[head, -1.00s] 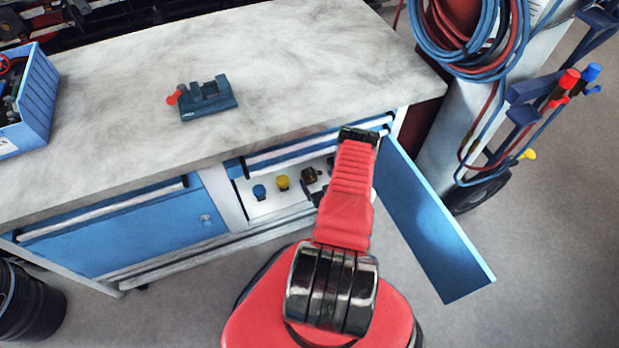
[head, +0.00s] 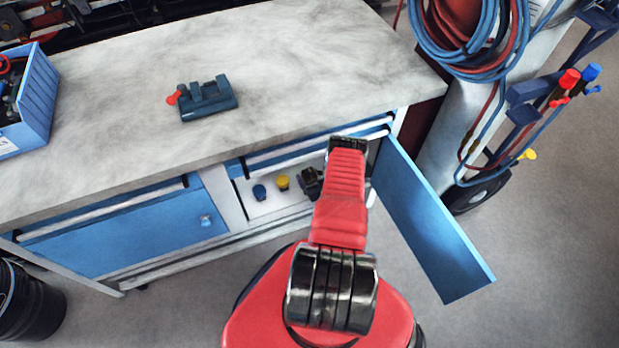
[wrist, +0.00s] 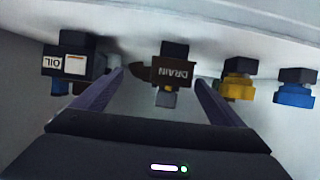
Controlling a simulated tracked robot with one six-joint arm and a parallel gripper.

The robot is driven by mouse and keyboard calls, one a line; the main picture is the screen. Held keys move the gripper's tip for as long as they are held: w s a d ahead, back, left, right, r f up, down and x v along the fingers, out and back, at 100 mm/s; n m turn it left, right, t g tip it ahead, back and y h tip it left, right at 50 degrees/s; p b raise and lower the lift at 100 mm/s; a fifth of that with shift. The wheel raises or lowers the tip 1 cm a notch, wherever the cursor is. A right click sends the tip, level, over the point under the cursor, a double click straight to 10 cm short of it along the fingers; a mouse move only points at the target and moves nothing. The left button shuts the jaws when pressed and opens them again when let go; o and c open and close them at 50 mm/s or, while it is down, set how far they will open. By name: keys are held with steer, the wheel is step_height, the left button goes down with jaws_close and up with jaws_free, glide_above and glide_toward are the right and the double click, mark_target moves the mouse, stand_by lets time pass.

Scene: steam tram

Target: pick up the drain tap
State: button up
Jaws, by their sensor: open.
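The drain tap (wrist: 172,72) is a brown block with the label "DRAIN" upside down in the wrist view. It has a dark knob-like end above and a grey stub below. My gripper (wrist: 160,84) is open, with one finger on each side of the tap's image; I cannot tell whether either finger touches it. In the head view my arm reaches into the open cabinet under the bench, and a dark shape there mixes gripper and tap, so I cannot separate them.
A dark tap labelled "OIL" (wrist: 72,64) sits close to the left finger. A yellow tap (wrist: 238,84) and a blue tap (wrist: 295,90) are on the right. The cabinet door (head: 435,220) stands open right of my arm. The bench top (head: 300,70) is above.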

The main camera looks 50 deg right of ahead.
mark_target(314, 176)
steer(key=shift+c, duration=0.7)
steer(key=c, duration=1.9)
steer(key=shift+r, duration=0.1)
steer(key=shift+c, duration=0.2)
steer(key=shift+r, duration=4.95)
steer(key=shift+c, duration=0.2)
